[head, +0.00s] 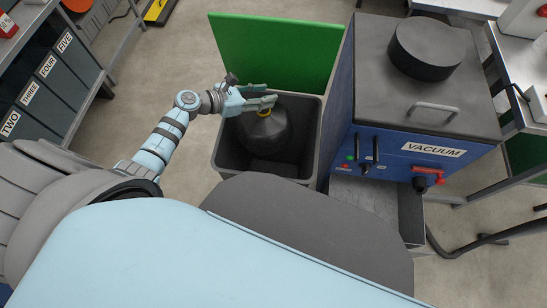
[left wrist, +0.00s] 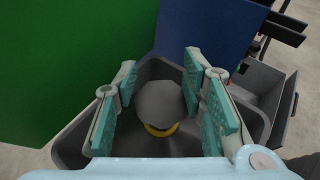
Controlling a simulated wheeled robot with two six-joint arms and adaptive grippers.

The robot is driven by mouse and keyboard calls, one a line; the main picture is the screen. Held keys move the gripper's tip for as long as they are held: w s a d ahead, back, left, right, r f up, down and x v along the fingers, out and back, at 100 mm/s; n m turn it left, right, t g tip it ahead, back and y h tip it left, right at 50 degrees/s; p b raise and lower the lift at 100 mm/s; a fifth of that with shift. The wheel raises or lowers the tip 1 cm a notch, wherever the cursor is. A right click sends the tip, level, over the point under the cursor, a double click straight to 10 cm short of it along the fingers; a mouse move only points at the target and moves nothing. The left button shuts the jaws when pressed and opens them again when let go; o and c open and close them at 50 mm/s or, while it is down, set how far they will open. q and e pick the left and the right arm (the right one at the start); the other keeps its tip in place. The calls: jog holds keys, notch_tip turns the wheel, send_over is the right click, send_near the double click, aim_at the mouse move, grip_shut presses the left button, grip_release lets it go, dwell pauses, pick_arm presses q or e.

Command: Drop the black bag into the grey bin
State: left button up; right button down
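The black bag (head: 262,132), with a yellow tie at its neck, is inside the grey bin (head: 222,150), below the rim. Its base is not clear enough to tell how it meets the bin floor. My left gripper (head: 268,96) is over the bin, just above the bag's neck. In the left wrist view the gripper (left wrist: 160,85) has its fingers wide apart, with the bag's rounded dark top (left wrist: 160,104) between and beyond them. I see a gap on the left side; the right side looks close. My right gripper is not in view.
A green panel (head: 275,45) stands behind the bin. A blue vacuum machine (head: 395,150) stands close to the bin's right side, with a dark round lid (head: 425,50) on top. Numbered dark bins (head: 45,75) are on a rack at left. Floor is clear left of the bin.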

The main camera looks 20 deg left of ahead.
pick_arm(q)
jog(key=shift+o, duration=0.9)
jog(key=shift+s+f, duration=0.1)
jog(key=shift+f, duration=0.05)
jog(key=shift+s+a, duration=0.2)
jog(key=v, duration=1.1)
jog(key=shift+r, duration=0.4)
jog(key=shift+a, duration=0.1)
